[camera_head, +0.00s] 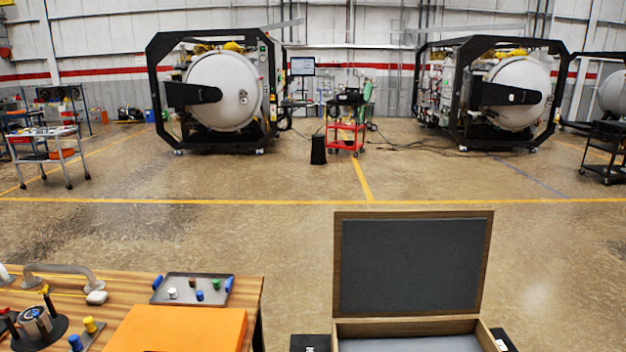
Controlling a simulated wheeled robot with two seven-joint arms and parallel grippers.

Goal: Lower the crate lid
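The crate (336,330) is a wooden box at the bottom right of centre, cut off by the lower edge of the picture. Its inside shows a grey lining. The crate lid (410,266) stands raised, close to upright, along the far side of the crate. Its dark grey inner panel in a wooden frame faces me. Dark flat pieces show at the crate's left (310,342) and right (503,340); I cannot tell what they belong to. Neither of my grippers can be made out in this view.
A wooden table (258,290) at the lower left bears an orange mat (180,328), a dark tray (192,289) with coloured pieces, a curved grey handle (62,269) and small tools. Open floor lies behind the crate. Furnaces (222,92) and a red cart (345,135) stand far back.

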